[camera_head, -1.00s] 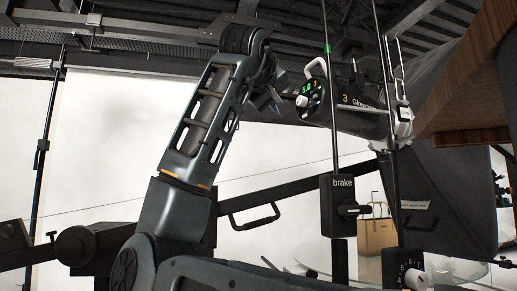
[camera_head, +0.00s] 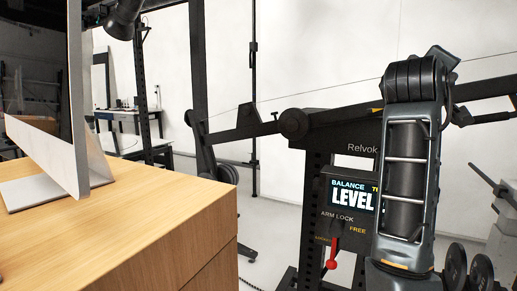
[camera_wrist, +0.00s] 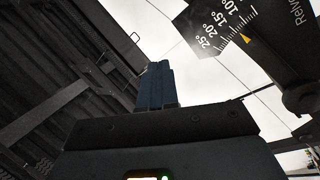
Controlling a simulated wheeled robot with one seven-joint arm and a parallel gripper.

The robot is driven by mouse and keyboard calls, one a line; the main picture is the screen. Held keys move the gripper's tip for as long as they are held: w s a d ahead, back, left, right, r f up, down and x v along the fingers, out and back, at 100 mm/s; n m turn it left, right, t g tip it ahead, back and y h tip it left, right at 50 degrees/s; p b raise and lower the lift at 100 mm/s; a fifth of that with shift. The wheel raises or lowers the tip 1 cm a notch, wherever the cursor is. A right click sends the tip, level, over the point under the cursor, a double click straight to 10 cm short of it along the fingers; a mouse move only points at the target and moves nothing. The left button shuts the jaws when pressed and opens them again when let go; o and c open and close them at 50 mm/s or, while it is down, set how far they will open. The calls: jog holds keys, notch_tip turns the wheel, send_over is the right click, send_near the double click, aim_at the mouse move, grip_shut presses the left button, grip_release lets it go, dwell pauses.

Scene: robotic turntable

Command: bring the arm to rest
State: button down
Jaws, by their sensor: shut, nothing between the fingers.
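My arm (camera_head: 405,165) stands nearly upright at the right in the head view, its dark joint at the top. My gripper is not visible in that view; the part of the arm beyond the joint is hidden. In the wrist view my gripper (camera_wrist: 158,68) shows as two blue-grey fingers side by side, shut with nothing between them. They point up toward a pale wall and the dark ceiling structure.
A black stand with a "LEVEL" display (camera_head: 352,196) and a red lever (camera_head: 332,253) is beside my arm. Its long beam (camera_head: 335,133) crosses behind my arm. A wooden cabinet (camera_head: 130,225) fills the left front. An angle scale (camera_wrist: 222,22) shows at upper right in the wrist view.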

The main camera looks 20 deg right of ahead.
jog(key=w+a+f+n+t+y, duration=0.1)
jog(key=a+f+n+t+y, duration=0.2)
jog(key=f, duration=0.6)
jog(key=w+a+f+n+t+y, duration=0.1)
jog(key=a+f+n+t, duration=0.3)
jog(key=f, duration=0.6)
jog(key=s+a+f+t+y, duration=0.1)
jog(key=s+a+f+y, duration=0.4)
jog(key=f, duration=0.4)
jog(key=s+a+f+t+y, duration=0.1)
jog(key=s+a+f+y, duration=0.15)
jog(key=a+f, duration=0.5)
jog(key=s+a+f+y, duration=0.2)
jog(key=s+a+f, duration=0.3)
jog(key=s+f, duration=0.25)
jog(key=s+a+m+g+y, duration=0.1)
jog(key=s+a, duration=0.3)
jog(key=s, duration=0.9)
jog(key=s+a+m+g+y, duration=0.1)
jog(key=s+a+m+y, duration=0.2)
jog(key=s, duration=0.9)
jog(key=shift+s+a+m, duration=0.35)
jog(key=shift+a+m, duration=0.15)
jog(key=shift+y, duration=0.25)
